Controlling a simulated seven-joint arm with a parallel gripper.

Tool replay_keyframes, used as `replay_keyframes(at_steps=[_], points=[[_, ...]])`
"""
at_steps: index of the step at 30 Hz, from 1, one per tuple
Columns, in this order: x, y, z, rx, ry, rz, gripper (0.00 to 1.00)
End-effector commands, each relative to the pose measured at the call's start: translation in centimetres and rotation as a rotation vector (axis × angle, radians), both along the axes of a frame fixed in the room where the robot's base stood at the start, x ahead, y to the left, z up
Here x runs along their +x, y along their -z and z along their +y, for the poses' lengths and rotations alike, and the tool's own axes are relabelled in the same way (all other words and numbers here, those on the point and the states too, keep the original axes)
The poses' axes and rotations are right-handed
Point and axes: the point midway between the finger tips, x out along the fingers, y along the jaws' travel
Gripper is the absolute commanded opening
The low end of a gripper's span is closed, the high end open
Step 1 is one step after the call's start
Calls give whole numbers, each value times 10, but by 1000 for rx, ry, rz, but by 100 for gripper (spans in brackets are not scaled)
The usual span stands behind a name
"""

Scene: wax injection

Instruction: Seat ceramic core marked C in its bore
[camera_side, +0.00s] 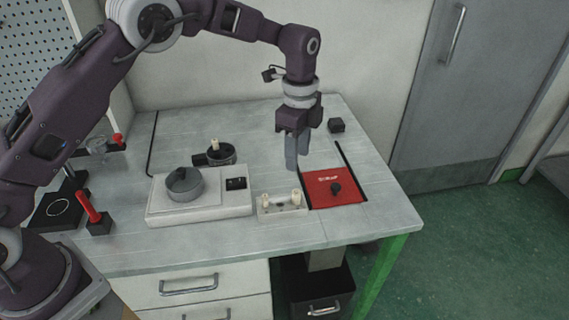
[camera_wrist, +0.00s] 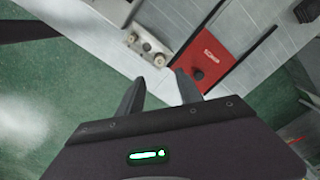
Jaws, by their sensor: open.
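A small pale block (camera_side: 283,209) stands near the table's front edge, with two cream cylindrical cores, a left one (camera_side: 266,201) and a right one (camera_side: 296,197), upright in it. The block also shows in the wrist view (camera_wrist: 145,46). Another cream cylinder (camera_side: 215,144) stands on a dark round fixture (camera_side: 221,154) farther back. I cannot read a letter C on any of them, and I cannot make out which bore is meant. My gripper (camera_side: 297,164) is open and empty, above the table behind the block and the red plate. Its two fingers show in the wrist view (camera_wrist: 158,88).
A red plate (camera_side: 320,194) with a dark knob (camera_side: 336,188) lies right of the block. A small black block (camera_side: 336,125) sits at the back.

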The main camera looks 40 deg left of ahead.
Motion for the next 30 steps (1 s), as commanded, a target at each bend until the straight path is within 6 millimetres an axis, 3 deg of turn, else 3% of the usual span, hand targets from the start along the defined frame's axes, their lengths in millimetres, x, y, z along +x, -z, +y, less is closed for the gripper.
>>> replay_keyframes(at_steps=[8,11,13,15,17,18,21,25,27,30], points=[[-1,-7,1,-2,-12,-4,42],[-13,-44,13,-18,-116,-38,42],[-34,-88,28,-42,-258,-81,42],[-68,-131,46,-75,-426,-126,42],[-104,-161,59,-107,-573,-166,42],[-130,-178,68,-132,-672,-195,42],[-203,-202,88,-197,-923,-264,42],[-285,-196,103,-281,-1202,-341,42],[-314,-184,107,-317,-1309,-368,42],[-336,-171,110,-351,-1404,-393,42]])
